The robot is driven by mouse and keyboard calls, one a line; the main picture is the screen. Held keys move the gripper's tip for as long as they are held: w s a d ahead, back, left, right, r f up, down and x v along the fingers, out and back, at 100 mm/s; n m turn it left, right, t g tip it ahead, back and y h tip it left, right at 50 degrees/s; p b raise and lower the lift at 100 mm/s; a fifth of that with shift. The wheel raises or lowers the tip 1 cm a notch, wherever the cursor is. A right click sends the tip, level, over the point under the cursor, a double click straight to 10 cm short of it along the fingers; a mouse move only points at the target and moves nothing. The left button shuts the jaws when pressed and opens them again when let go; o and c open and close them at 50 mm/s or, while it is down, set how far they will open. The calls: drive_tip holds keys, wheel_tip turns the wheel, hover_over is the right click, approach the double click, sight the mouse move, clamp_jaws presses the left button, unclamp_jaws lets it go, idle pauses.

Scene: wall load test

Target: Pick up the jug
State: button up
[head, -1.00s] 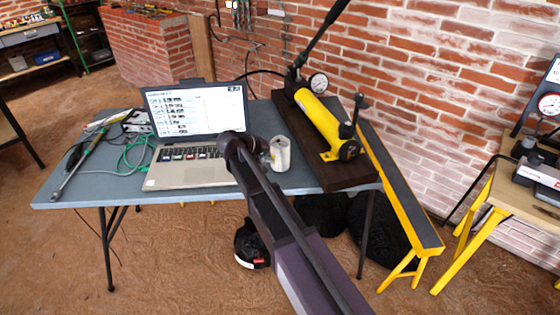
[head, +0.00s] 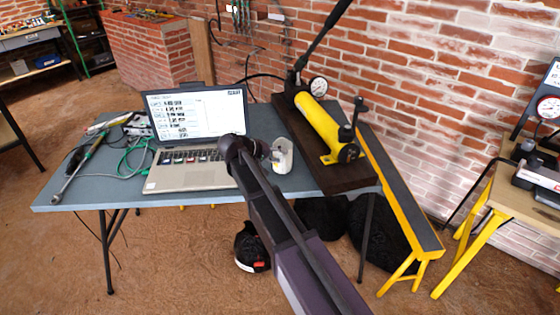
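The jug appears to be the small pale container (head: 284,163) standing upright near the right end of the blue-grey table (head: 90,195), just right of the laptop. My arm reaches up from the lower right, and its wrist is in front of the laptop's right edge. My gripper (head: 272,150) is at the jug's left side and covers part of it. The fingers are small and dark, and I cannot tell whether they are open, shut or touching the jug.
An open laptop (head: 193,172) stands left of the jug. A yellow hand pump (head: 318,122) on a dark board (head: 345,175) stands close on the right. Cables and tools (head: 90,155) lie at the table's left. A brick wall (head: 420,80) is behind.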

drive_tip(key=shift+w+r+p, duration=0.15)
drive_tip(key=shift+r+p, duration=0.15)
drive_tip(key=shift+p, duration=0.3)
clamp_jaws()
drive_tip(key=s+d+r+p, duration=0.2)
drive_tip(key=s, duration=0.5)
drive_tip(key=s+d+r+p, duration=0.1)
drive_tip(key=s+d+r, duration=0.1)
drive_tip(key=s, duration=0.6)
drive_tip(key=shift+s+d+p, duration=0.15)
drive_tip(key=shift+d+p, duration=0.1)
drive_tip(key=shift+p, duration=0.15)
idle(0.7)
idle(1.2)
drive_tip(key=shift+s, duration=0.1)
